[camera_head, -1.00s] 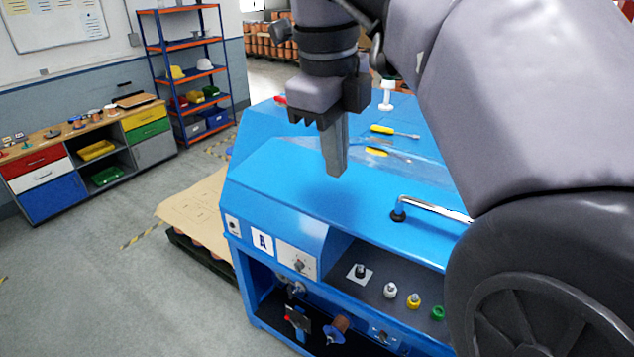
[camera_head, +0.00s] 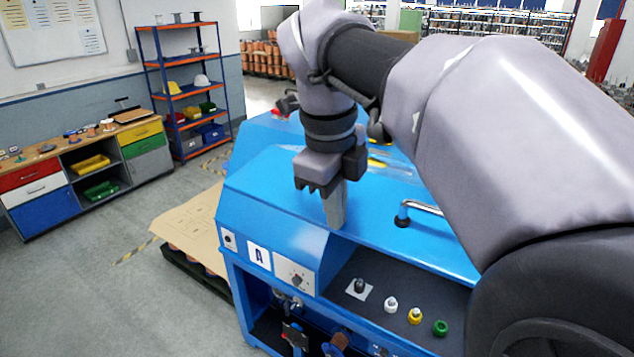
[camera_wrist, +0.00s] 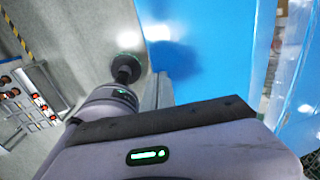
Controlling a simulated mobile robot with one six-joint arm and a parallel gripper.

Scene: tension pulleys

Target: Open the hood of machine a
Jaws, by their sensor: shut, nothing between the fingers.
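Machine a is the blue machine (camera_head: 275,215) with a white "A" label (camera_head: 259,256) on its front left. Its blue hood is the sloping top, with a chrome bar handle (camera_head: 421,207) to the right, partly hidden by my arm. The hood looks closed. My gripper (camera_head: 335,222) points down over the hood's front edge, left of the handle, shut and empty. I cannot tell whether the fingertips touch the surface. In the wrist view, blue panel (camera_wrist: 208,60) fills the middle beside my finger.
A dark ledge below the hood holds a black knob (camera_head: 359,286) and white, yellow and green knobs (camera_head: 415,315). Yellow-handled tools lie on the machine top behind my gripper.

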